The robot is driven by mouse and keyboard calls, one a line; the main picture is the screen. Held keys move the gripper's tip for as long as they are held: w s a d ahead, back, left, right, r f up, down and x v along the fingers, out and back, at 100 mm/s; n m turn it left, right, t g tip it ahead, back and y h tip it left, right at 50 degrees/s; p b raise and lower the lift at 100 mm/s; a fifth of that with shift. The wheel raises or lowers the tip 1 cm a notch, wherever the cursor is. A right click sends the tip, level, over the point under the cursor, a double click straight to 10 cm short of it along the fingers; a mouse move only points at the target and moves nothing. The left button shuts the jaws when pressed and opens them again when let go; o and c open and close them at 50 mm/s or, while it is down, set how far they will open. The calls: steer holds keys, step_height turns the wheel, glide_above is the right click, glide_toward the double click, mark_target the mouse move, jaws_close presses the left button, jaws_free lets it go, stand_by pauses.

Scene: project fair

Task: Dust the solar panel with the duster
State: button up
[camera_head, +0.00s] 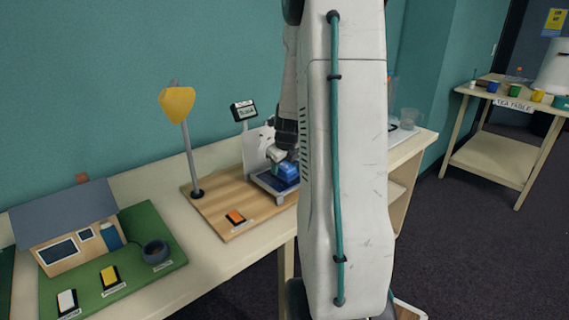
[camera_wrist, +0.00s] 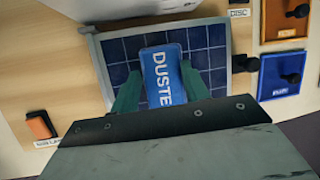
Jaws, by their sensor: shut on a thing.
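The solar panel is a dark blue gridded plate in a light frame on a wooden board. It shows in the wrist view (camera_wrist: 115,50) and, partly hidden by my arm, in the head view (camera_head: 266,181). The duster is a blue block lettered "DUSTE", seen in the wrist view (camera_wrist: 160,68) and in the head view (camera_head: 286,172). My gripper (camera_wrist: 160,88) is shut on the duster, with a green finger on each side of it. The duster is over the panel's middle; I cannot tell whether its underside touches the panel.
An orange switch (camera_head: 236,217) lies in front of the panel, and a yellow lamp (camera_head: 178,105) stands to its left. A small display (camera_head: 243,110) stands behind. Orange and blue plates with black knobs (camera_wrist: 281,74) lie right of the panel in the wrist view. A model house (camera_head: 68,225) is farther left.

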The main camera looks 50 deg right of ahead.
steer(key=shift+w+d, duration=0.3)
steer(key=shift+w, duration=0.5)
steer(key=shift+s+d+f, duration=0.1)
steer(key=shift+s+d, duration=0.3)
steer(key=shift+d, duration=1.1)
steer(key=shift+s+d+r, duration=0.1)
steer(key=shift+s+d, duration=0.25)
steer(key=shift+d, duration=1.2)
steer(key=shift+s+d+f, duration=0.1)
steer(key=shift+s+d, duration=0.3)
steer(key=shift+d, duration=1.25)
steer(key=shift+s+d, duration=0.1)
steer(key=shift+d+r, duration=0.2)
steer(key=shift+r, duration=0.4)
step_height(320, 180, up, 3)
steer(key=shift+f, duration=0.1)
jaws_close()
steer(key=shift+s+r, duration=0.1)
steer(key=shift+r, duration=0.5)
steer(key=shift+w+a+r, duration=0.2)
steer(key=shift+a+r, duration=0.05)
steer(key=shift+r, duration=0.15)
